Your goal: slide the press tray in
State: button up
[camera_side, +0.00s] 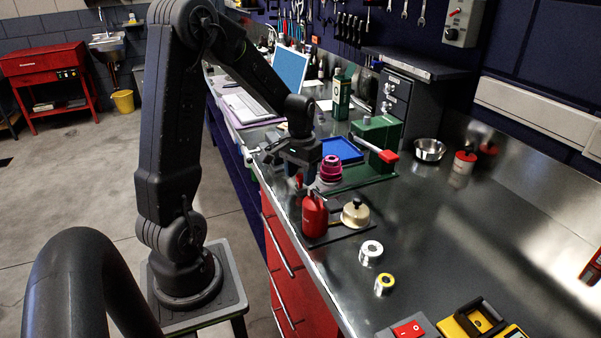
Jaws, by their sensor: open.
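The green press (379,131) stands on the steel bench and has a lever with a red handle (389,156). A blue tray (343,150) sits at the press's left side, over its green base (360,177). It appears to stick out from the press body. My gripper (302,180) is open, low over the bench near its front edge, left of the blue tray and close to a magenta ribbed part (331,168). I cannot tell whether it touches anything. The arm and the magenta part hide some of the space between gripper and tray.
A red bottle (315,216) and a brass-coloured round part (355,212) stand in front of the gripper on a dark mat. The bench at right is mostly clear.

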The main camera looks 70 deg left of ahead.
grip_shut()
dwell(0.5)
jog(key=shift+w, duration=0.1)
